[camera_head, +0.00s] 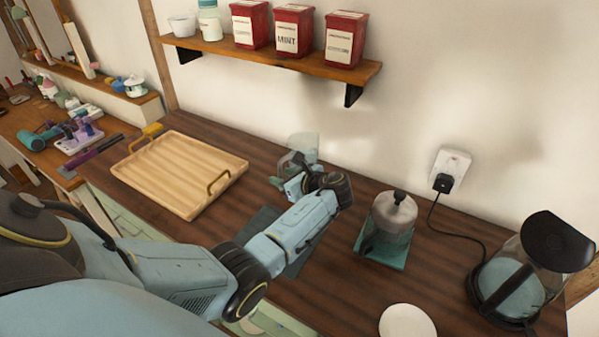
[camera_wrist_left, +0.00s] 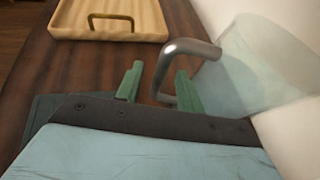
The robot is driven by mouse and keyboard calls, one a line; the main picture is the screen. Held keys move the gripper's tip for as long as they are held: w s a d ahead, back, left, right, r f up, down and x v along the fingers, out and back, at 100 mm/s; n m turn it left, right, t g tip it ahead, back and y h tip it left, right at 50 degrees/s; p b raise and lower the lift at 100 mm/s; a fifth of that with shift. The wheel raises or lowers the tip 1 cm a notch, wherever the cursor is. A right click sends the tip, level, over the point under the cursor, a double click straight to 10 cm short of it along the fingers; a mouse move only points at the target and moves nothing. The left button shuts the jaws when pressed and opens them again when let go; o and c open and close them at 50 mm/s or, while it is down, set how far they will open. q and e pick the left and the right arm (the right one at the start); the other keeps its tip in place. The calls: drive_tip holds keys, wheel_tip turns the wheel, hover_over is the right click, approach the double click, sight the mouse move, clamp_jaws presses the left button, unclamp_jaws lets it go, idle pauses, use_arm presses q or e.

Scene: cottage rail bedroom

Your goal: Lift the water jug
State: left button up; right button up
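The water jug (camera_head: 303,145) looks clear and glassy and stands on the dark wooden counter near the wall, partly hidden behind my left gripper (camera_head: 288,182). In the left wrist view its clear body (camera_wrist_left: 240,75) is at the right, and its grey metal handle (camera_wrist_left: 190,48) bends towards me. My left gripper (camera_wrist_left: 158,88) is open there, with green fingers apart. The handle's lower end shows between the fingers, close to the right finger; I cannot tell if they touch. My right gripper is not in view.
A wooden tray (camera_head: 170,178) with handles lies left of the jug. A shelf (camera_head: 270,55) with red tins hangs above. A white disc (camera_head: 407,321) lies in front.

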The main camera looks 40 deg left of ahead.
use_arm(q)
drive_tip(key=shift+a, duration=0.1)
clamp_jaws()
idle(1.3)
drive_tip(key=shift+w+r, duration=0.1)
